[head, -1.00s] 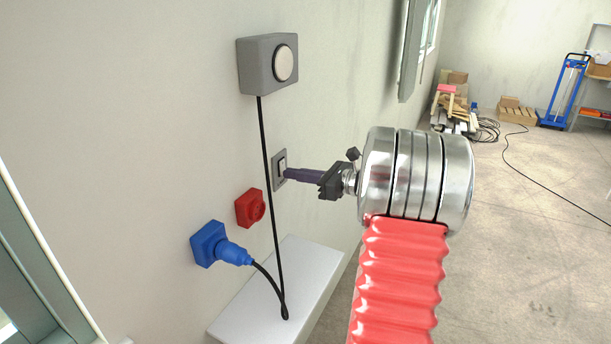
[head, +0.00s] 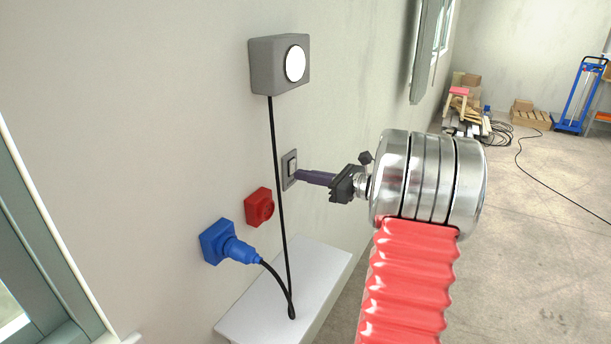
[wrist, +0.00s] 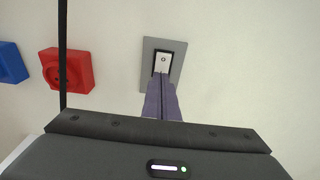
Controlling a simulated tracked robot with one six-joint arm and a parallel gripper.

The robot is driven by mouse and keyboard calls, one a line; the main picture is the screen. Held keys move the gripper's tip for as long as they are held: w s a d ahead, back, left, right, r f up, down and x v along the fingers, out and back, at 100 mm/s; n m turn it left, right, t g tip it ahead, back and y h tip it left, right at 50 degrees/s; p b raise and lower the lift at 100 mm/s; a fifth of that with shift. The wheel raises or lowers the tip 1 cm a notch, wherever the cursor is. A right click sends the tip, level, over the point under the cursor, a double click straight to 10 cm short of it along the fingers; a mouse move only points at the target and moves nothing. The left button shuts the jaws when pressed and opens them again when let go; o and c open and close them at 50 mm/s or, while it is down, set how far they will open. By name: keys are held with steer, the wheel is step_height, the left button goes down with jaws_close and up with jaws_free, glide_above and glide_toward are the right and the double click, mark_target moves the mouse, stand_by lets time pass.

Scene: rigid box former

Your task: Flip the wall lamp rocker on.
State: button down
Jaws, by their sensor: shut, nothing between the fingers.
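The wall lamp (head: 280,66) is a grey box with a round lens that glows bright white. Its rocker switch (head: 290,168) is a small pale rocker in a grey plate on the wall below and to the right of the lamp. In the wrist view the rocker (wrist: 163,61) shows upright with a small round mark on it. My gripper (head: 297,176) is shut with nothing held. Its purple fingertips, also in the wrist view (wrist: 160,77), are at the lower part of the rocker and hide its bottom end. I cannot tell whether they touch it.
A red socket (head: 259,207) and a blue socket with a blue plug (head: 235,249) sit left of the switch. A black cable (head: 279,190) hangs from the lamp past them. A white ledge (head: 325,262) stands below. Open floor lies to the right.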

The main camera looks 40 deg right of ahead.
steer(key=s+d+f, duration=0.1)
steer(key=s+d, duration=0.1)
steer(key=s, duration=0.4)
steer(key=s+d, duration=0.2)
steer(key=s, duration=0.4)
steer(key=shift+s+d+f, duration=0.25)
steer(key=shift+f, duration=0.15)
steer(key=s+a+f+n+g, duration=0.3)
steer(key=a+f+n+g, duration=0.15)
steer(key=f, duration=0.45)
steer(key=s+a+f+n+g, duration=0.1)
steer(key=s+a+n+g, duration=0.1)
steer(key=a+n+g, duration=0.3)
steer(key=s+a+f+n+g, duration=0.1)
steer(key=s+a+n, duration=0.1)
steer(key=a+n, duration=0.35)
steer(key=s+a+r+n+h, duration=0.1)
steer(key=a+r+n, duration=0.2)
steer(key=a, duration=0.6)
steer(key=s+a+r+n+h, duration=0.2)
steer(key=a+r+n, duration=0.1)
steer(key=a+n, duration=0.5)
steer(key=s+a+r+n+h, duration=0.2)
steer(key=a+n, duration=0.4)
steer(key=a, duration=0.3)
steer(key=shift+a+r, duration=0.3)
steer(key=shift+r, duration=0.4)
